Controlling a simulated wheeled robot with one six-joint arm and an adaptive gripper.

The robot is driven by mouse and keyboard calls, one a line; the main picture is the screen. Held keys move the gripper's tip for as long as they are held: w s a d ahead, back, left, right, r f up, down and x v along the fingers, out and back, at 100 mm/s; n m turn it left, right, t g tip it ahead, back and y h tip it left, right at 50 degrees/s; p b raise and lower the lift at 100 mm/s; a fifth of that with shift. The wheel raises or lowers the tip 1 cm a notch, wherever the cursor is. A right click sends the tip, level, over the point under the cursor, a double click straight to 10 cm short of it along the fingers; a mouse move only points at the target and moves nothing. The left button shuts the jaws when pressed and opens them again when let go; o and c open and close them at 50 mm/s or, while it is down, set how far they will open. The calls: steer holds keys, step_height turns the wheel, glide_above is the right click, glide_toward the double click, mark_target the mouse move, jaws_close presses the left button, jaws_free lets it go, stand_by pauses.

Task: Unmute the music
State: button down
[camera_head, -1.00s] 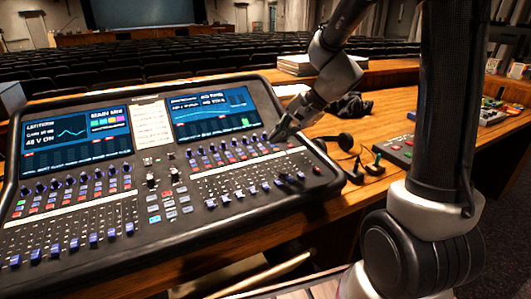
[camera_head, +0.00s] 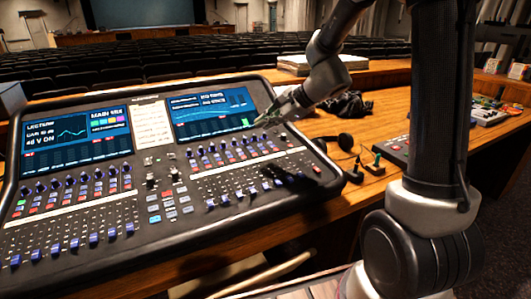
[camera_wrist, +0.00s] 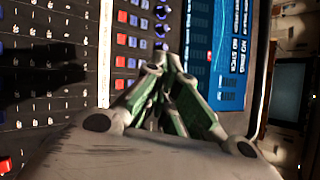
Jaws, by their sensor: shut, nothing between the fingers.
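The mixing desk (camera_head: 150,231) stands on the wooden table, with knobs, faders and rows of small red and dark buttons. Its left screen (camera_head: 75,139) and right screen (camera_head: 208,110) are lit; their small text is too blurred to read fully. My gripper (camera_head: 261,122) is shut and empty at the lower right corner of the right screen. In the wrist view my gripper (camera_wrist: 172,62) points towards the line between the right screen (camera_wrist: 232,50) and a row of blue knobs (camera_wrist: 162,30). Red buttons (camera_wrist: 121,40) lie beside the knobs. I cannot tell which button is for music, or whether the fingertips touch the desk.
A black headset (camera_head: 345,141) and a small control box (camera_head: 397,151) lie right of the desk. A stack of papers (camera_head: 322,64) and a dark crumpled thing (camera_head: 349,104) lie behind. Rows of dark seats (camera_head: 120,66) fill the hall beyond.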

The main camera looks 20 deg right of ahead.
glide_above(265, 155)
step_height(265, 155, down, 7)
steer(key=shift+f, duration=0.1)
steer(key=shift+f, duration=0.15)
stand_by(1.5)
steer(key=shift+f, duration=0.25)
steer(key=shift+f, duration=0.25)
stand_by(0.5)
steer(key=shift+s+r, duration=0.1)
steer(key=shift+r, duration=0.6)
steer(key=shift+s+r, duration=0.15)
steer(key=shift+r, duration=1.1)
steer(key=shift+s+r, duration=0.1)
steer(key=shift+r, duration=1.15)
